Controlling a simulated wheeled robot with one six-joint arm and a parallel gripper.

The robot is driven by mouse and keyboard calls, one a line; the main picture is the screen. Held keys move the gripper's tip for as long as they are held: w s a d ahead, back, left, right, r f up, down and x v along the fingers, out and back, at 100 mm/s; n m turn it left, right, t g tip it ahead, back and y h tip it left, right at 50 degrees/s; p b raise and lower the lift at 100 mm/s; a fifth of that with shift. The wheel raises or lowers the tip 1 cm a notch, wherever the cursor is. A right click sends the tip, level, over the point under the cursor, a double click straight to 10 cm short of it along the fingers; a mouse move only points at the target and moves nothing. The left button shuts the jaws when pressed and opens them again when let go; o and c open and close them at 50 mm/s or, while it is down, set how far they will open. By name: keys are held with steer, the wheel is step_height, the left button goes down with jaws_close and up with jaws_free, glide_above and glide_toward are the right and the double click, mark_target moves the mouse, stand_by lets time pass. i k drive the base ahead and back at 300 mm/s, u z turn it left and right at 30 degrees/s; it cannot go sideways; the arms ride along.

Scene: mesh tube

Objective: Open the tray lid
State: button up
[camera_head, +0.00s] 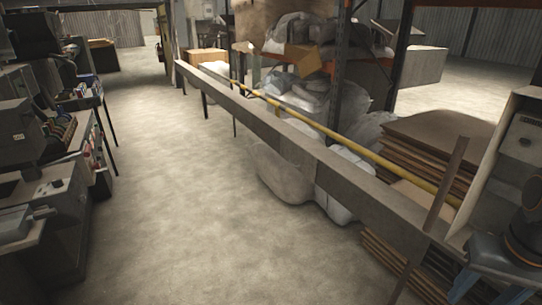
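I cannot make out a tray or a tray lid in the head view. My gripper is not in view, so its fingers and anything between them are hidden from me.
A long grey rail (250,118) with a yellow pipe (345,142) runs diagonally on the right. Behind it are wrapped bags (305,97) and stacked brown sheets (437,145). Cluttered equipment (40,185) lines the left. The concrete floor (185,170) between is clear.

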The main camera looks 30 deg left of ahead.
mark_target(305, 163)
steer(key=u, duration=1.45)
steer(key=i, duration=2.15)
steer(key=z, duration=0.25)
